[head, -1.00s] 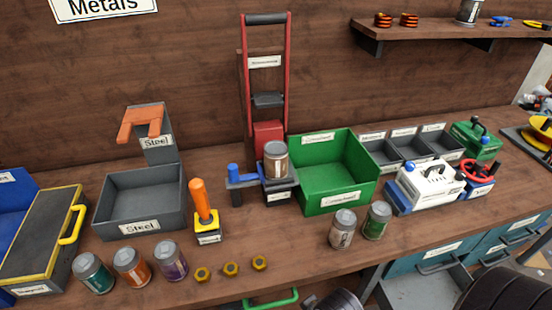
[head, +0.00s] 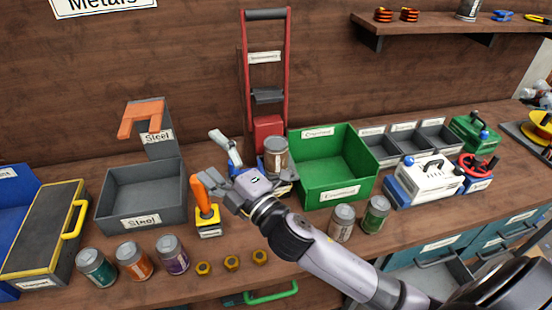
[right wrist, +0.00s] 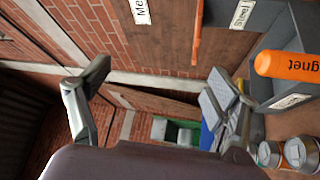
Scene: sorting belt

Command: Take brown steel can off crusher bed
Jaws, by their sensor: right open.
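The brown can (head: 276,160) stands upright on the bed of the crusher (head: 267,125), under its red upright frame. My right gripper (head: 213,158) is open and empty, just left of the can, with its fingers pointing left toward the orange-handled magnet. My right wrist and forearm cover most of the crusher bed. In the right wrist view the open fingers (right wrist: 155,88) have nothing between them, and the can does not show. My left gripper is out of view.
The orange-handled magnet (head: 206,192) stands close below my right gripper. A grey Steel bin (head: 140,222) is to the left, a green bin (head: 350,193) to the right. Several cans and brass nuts (head: 231,264) line the front of the bench.

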